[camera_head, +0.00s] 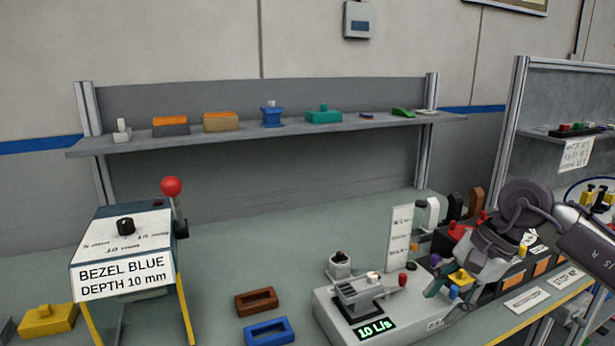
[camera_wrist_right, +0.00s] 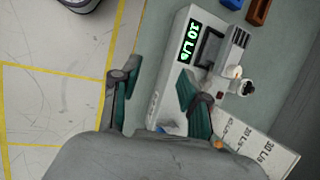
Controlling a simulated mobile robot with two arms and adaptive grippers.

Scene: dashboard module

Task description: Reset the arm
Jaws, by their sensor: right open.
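My right arm comes in from the right in the head view, and its gripper (camera_head: 447,283) hangs over the right end of the white module (camera_head: 335,315) with the green "10 L/s" display. My left gripper is out of view.
A box labelled "BEZEL BLUE DEPTH 10 mm" (camera_head: 125,245) with a red-knobbed lever stands at left. Brown (camera_head: 256,301) and blue (camera_head: 268,331) frames lie mid-bench. A shelf (camera_head: 280,128) holds several parts. Orange-fronted bins (camera_head: 541,267) stand near the right arm.

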